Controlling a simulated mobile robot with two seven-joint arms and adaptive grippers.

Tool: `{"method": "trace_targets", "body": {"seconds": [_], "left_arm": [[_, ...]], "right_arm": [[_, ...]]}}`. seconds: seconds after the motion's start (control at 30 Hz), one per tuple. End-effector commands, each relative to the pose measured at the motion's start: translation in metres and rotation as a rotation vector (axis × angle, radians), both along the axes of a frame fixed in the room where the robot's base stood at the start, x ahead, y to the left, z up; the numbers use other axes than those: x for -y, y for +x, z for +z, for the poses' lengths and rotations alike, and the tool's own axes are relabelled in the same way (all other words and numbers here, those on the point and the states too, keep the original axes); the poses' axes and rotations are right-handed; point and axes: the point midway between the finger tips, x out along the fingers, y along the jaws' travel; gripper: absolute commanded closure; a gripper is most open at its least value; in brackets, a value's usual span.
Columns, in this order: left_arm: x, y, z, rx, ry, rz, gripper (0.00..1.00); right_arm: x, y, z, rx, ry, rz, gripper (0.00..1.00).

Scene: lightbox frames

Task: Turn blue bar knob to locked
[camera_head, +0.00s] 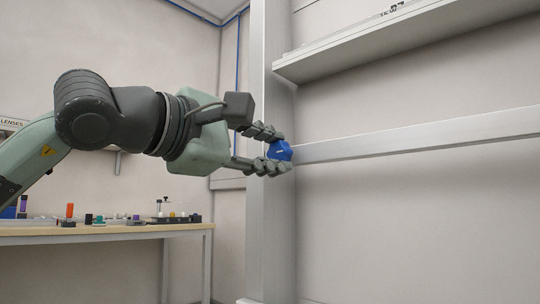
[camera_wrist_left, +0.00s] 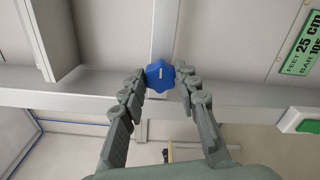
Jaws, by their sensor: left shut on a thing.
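The blue bar knob (camera_head: 279,151) is lobed and sits where the grey horizontal bar (camera_head: 420,133) meets the upright post. It also shows in the left wrist view (camera_wrist_left: 159,75), with a small pale mark on its face. My left gripper (camera_head: 281,150) reaches in from the left, with one finger above the knob and one below. In the left wrist view my left gripper (camera_wrist_left: 161,73) has a finger on each side of the knob, shut on it. The fingers cover parts of its rim. I cannot read a locked or unlocked mark. My right gripper is not in view.
A wide grey post (camera_head: 271,230) stands behind the knob. A shelf (camera_head: 400,42) juts out above the bar. A wooden workbench (camera_head: 120,231) with several small items is at lower left. A green sign (camera_wrist_left: 303,45) shows in the wrist view. The wall below the bar is clear.

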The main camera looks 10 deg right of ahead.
Motion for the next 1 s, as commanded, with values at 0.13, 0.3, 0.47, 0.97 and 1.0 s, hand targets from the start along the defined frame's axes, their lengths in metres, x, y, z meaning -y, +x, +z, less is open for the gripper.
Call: {"method": "trace_targets", "body": {"seconds": [0.13, 0.3, 0.47, 0.97, 1.0], "left_arm": [[-0.0012, 0.0, 0.004, 0.037, 0.016, 0.001, 0.98], [-0.0011, 0.0, 0.0045, 0.054, 0.028, 0.001, 0.98], [-0.0012, 0.0001, 0.0047, 0.057, 0.03, 0.002, 0.98], [-0.0009, 0.0002, 0.0025, 0.051, 0.032, 0.002, 0.48], [-0.0008, 0.0002, 0.0022, 0.05, 0.033, 0.001, 0.48]], "right_arm": [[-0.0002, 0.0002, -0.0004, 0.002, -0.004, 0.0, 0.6], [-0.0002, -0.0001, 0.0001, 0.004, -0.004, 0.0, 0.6], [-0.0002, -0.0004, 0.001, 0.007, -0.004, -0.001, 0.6], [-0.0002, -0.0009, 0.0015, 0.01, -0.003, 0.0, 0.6], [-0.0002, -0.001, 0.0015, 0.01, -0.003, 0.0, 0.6]]}}
